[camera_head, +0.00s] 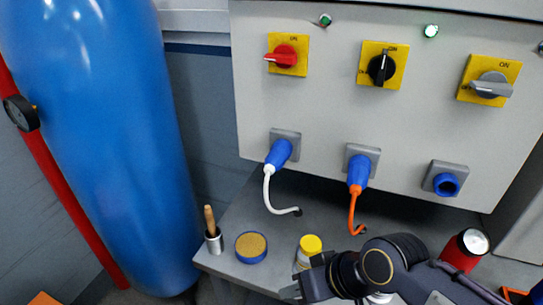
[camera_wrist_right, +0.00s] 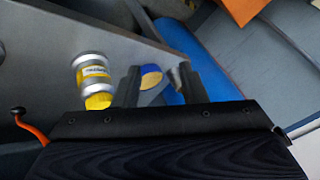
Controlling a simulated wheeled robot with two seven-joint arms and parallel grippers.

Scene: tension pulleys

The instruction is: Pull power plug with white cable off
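The blue power plug (camera_head: 278,154) with the white cable (camera_head: 267,192) sits in the left grey socket (camera_head: 290,137) on the panel front. Its cable curves down to the shelf. A second blue plug (camera_head: 358,172) with an orange cable (camera_head: 351,212) sits in the middle socket. My right gripper (camera_head: 290,292) is low at the front edge of the shelf, below and well apart from the white-cable plug. In the right wrist view its two fingers (camera_wrist_right: 158,85) are spread with nothing held between them. My left gripper is out of view.
A yellow-capped bottle (camera_head: 308,250), a round blue tin (camera_head: 251,247) and a cup with a wooden-handled tool (camera_head: 213,238) stand on the grey shelf (camera_head: 232,215). A red can (camera_head: 464,250) is at right. Three rotary switches are above. A blue tank (camera_head: 100,130) stands left.

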